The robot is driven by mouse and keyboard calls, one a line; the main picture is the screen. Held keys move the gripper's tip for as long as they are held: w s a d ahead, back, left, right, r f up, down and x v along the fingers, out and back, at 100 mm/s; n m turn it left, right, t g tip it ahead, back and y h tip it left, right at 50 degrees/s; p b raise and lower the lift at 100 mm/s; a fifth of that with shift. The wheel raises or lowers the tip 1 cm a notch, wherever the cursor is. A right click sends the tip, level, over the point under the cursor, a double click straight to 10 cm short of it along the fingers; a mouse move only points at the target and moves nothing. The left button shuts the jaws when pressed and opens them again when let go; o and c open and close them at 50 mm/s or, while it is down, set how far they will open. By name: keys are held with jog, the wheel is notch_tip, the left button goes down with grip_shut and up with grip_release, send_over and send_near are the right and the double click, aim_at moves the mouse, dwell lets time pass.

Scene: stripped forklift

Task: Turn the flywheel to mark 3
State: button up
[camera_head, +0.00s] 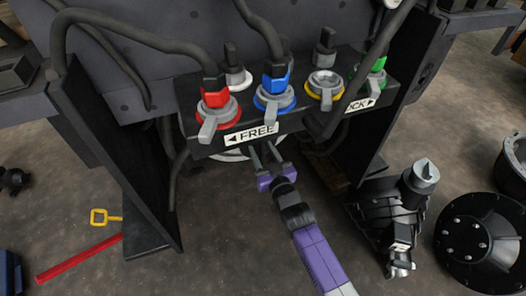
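A pale, curved edge of a disc (232,155) shows under the dark connector panel, partly hidden by the panel and my gripper. It may be the flywheel; no numbered mark on it can be read. My gripper (264,151), with a purple body, reaches in below the panel, in front of the disc. Its two grey fingers look apart with a gap between them, and I see nothing held. Whether the fingertips touch the disc cannot be told.
The panel (190,120) carries red, blue, yellow and green ringed connectors, a "FREE" label (252,134) and cables. Dark upright plates flank the opening. A red bar (80,259) and yellow-handled tool lie left. A black round part (478,243) and a dark assembly (385,215) lie right.

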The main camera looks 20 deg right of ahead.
jog(key=shift+w+r, duration=0.1)
jog(key=shift+w, duration=0.3)
grip_shut()
